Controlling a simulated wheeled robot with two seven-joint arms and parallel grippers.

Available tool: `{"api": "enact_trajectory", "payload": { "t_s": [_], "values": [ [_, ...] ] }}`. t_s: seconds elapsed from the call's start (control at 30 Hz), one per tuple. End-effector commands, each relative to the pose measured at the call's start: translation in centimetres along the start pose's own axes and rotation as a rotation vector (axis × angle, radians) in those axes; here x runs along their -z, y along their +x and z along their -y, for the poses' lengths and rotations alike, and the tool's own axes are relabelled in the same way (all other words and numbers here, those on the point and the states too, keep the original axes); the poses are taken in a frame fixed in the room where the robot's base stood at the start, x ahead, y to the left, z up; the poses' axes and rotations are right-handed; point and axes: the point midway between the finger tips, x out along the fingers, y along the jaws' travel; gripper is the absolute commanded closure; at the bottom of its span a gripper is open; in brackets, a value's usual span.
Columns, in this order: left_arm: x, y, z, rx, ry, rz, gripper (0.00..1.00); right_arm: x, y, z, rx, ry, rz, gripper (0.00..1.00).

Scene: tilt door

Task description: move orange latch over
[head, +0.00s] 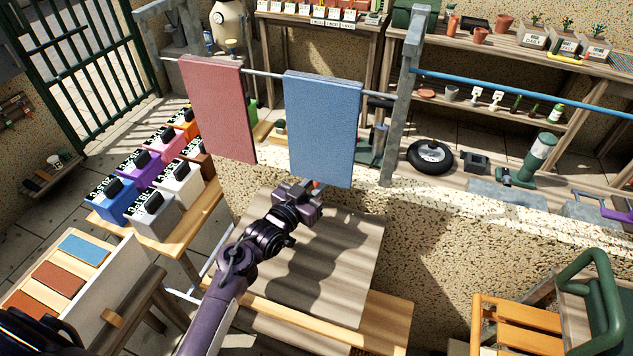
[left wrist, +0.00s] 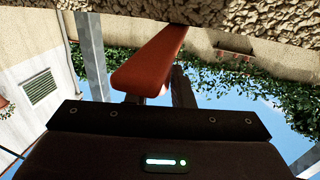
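An orange-red latch (left wrist: 150,62) stands close in front of my left gripper in the left wrist view, its rounded end toward me and its far end up against a rough stone edge. In the head view only a small orange-red bit (head: 316,184) shows beside the gripper; the rest is hidden. My left gripper (head: 308,197) is at the top edge of a grey-brown wooden panel (head: 335,265), just below the blue hanging board. A dark finger (left wrist: 182,88) shows beside the latch. I cannot tell whether the fingers touch or close on it. My right gripper is not in view.
A red board (head: 218,108) and a blue board (head: 323,125) hang from a rail close above the gripper. Grey posts (head: 402,90) hold the rail. A speckled stone wall (head: 440,240) lies behind the panel. Colored boxes (head: 155,215) stand on a table at left.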

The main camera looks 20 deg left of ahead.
Motion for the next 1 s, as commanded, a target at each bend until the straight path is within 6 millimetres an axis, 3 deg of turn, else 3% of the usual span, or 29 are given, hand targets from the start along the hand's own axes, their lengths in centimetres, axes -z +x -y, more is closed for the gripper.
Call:
{"api": "enact_trajectory", "payload": {
  "t_s": [0.03, 0.13, 0.67, 1.0],
  "values": [
    [0.0, 0.0, 0.0, 0.000, 0.000, 0.000, 0.86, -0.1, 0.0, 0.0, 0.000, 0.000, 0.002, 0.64],
    [0.0, 0.0, 0.0, 0.000, 0.000, 0.000, 1.00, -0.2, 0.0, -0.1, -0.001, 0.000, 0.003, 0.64],
    [-0.1, 0.0, 0.6, -0.052, 0.005, -0.005, 1.00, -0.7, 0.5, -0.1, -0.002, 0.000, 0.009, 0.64],
    [-0.4, -0.1, 2.9, -0.280, 0.010, -0.005, 1.00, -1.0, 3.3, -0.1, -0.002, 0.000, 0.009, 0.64]
  ]
}}
